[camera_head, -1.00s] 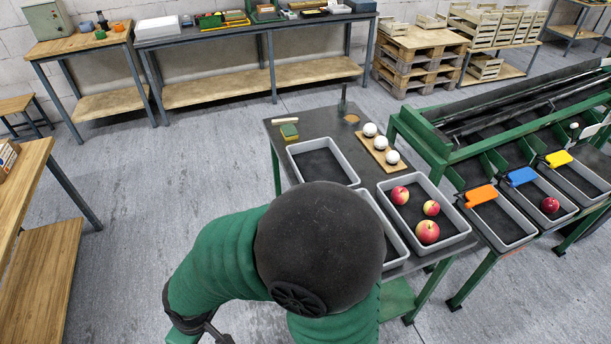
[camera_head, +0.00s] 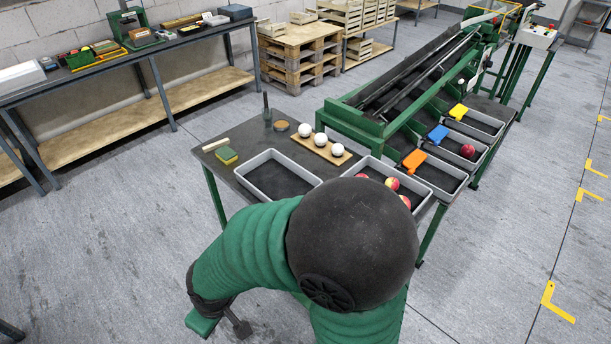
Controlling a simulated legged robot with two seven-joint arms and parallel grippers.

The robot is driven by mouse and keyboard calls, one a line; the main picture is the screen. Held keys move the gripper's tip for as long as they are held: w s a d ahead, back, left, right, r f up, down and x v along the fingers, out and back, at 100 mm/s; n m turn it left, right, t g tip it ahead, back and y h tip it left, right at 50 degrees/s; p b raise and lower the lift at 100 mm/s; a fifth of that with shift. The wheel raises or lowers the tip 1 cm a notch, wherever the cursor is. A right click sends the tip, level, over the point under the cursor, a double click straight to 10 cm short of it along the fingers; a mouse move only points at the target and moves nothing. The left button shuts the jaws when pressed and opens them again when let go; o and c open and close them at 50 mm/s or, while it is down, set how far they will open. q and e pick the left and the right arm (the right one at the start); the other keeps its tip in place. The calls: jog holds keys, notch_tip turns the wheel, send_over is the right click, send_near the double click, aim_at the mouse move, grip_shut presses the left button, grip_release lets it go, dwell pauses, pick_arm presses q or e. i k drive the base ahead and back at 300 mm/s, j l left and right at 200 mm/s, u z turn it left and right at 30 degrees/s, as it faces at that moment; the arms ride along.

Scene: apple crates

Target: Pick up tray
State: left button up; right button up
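Several grey trays with dark insides are in view. An empty tray (camera_head: 305,193) lies on the near dark table. A tray with red-yellow apples (camera_head: 392,184) is to its right; its near part is hidden behind my arm's black ball joint. More trays stand along the green machine: one by the orange flap (camera_head: 463,181), one with a red apple (camera_head: 467,151) by the blue flap, and one by the yellow flap (camera_head: 497,129). My green-sleeved arm fills the bottom centre, in front of the table.
The green machine (camera_head: 352,120) runs to the back right. Open floor lies at right.

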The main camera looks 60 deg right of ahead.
aim_at(270, 176)
jog(key=i+z, duration=0.4)
jog(key=i+j+z, duration=0.1)
jog(key=i+z, duration=0.35)
jog(key=i+j+z, duration=0.4)
jog(key=i, duration=0.15)
jog(key=i+z, duration=0.3)
jog(key=z, duration=0.15)
jog(key=i+j+z, duration=0.15)
jog(key=z, duration=0.3)
jog(key=i+j+z, duration=0.25)
jog(key=z, duration=0.2)
jog(key=i+j+z, duration=0.3)
jog(key=z, duration=0.15)
